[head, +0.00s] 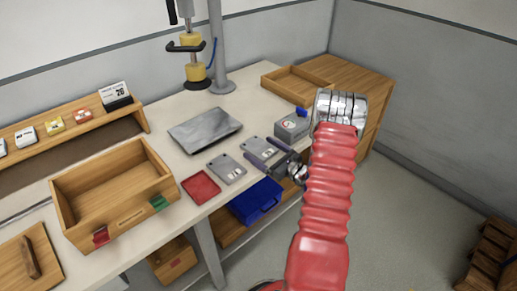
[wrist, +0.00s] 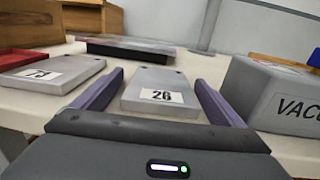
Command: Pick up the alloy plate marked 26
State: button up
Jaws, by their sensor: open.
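The alloy plate marked 26 (wrist: 160,80) is a grey slab with a white label on its near face. It lies flat on the pale bench, and it shows in the head view too (head: 259,147). My gripper (wrist: 159,85) is open, with one purple finger on each side of the plate. The plate's near end with the label lies between the fingers. I cannot tell whether either finger touches it. In the head view my gripper (head: 262,153) is low at the bench's front edge.
A similar plate (wrist: 52,73) lies to the left, its number hard to read. A grey box lettered "VACU" (wrist: 280,95) stands close on the right. A larger dark plate (head: 205,130) lies behind. A red tray (head: 201,187) and wooden box (head: 115,195) are left.

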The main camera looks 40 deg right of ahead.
aim_at(263, 149)
jog(key=shift+s+d, duration=0.1)
jog(key=shift+s, duration=0.05)
jog(key=shift+c, duration=0.5)
jog(key=c, duration=1.4)
jog(key=shift+c, duration=0.2)
jog(key=shift+r, duration=5.05)
